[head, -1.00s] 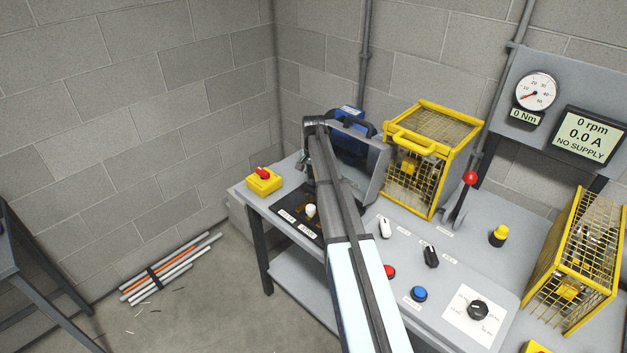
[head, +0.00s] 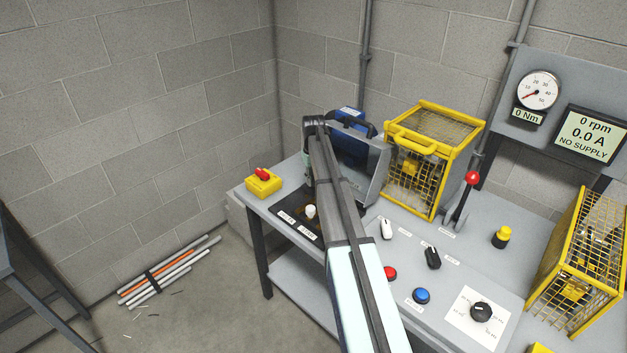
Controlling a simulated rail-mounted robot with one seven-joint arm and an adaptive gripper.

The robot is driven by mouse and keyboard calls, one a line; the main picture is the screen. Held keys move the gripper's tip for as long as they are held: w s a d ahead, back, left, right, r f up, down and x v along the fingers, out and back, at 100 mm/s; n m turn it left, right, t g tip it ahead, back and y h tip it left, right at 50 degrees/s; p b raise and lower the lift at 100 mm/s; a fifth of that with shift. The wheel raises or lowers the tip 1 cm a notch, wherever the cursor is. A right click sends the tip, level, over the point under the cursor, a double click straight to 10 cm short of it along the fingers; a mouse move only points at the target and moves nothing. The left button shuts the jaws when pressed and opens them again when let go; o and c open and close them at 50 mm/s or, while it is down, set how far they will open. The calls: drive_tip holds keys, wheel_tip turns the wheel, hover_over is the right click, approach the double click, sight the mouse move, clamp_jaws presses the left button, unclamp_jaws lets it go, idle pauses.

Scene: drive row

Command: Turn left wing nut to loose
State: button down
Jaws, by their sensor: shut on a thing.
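My gripper (head: 307,170) is at the far left of the bench, in front of the grey case with a dark blue panel (head: 352,150). Only a sliver of it shows beside my arm, which runs up the picture and bends down there. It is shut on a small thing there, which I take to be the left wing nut. The nut itself and the fingertips are hidden by my arm, so how far the nut is turned cannot be seen.
A yellow box with a red switch (head: 263,182) stands left of my gripper. A white knob (head: 310,211) is on a black plate in front. A yellow cage (head: 430,150) and red-knobbed lever (head: 473,179) stand right. The display (head: 589,136) reads NO SUPPLY.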

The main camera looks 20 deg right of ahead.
drive_tip(key=shift+n, duration=2)
drive_tip(key=c, duration=1)
unclamp_jaws()
drive_tip(key=shift+o, duration=0.2)
wheel_tip(320, 180, up, 12)
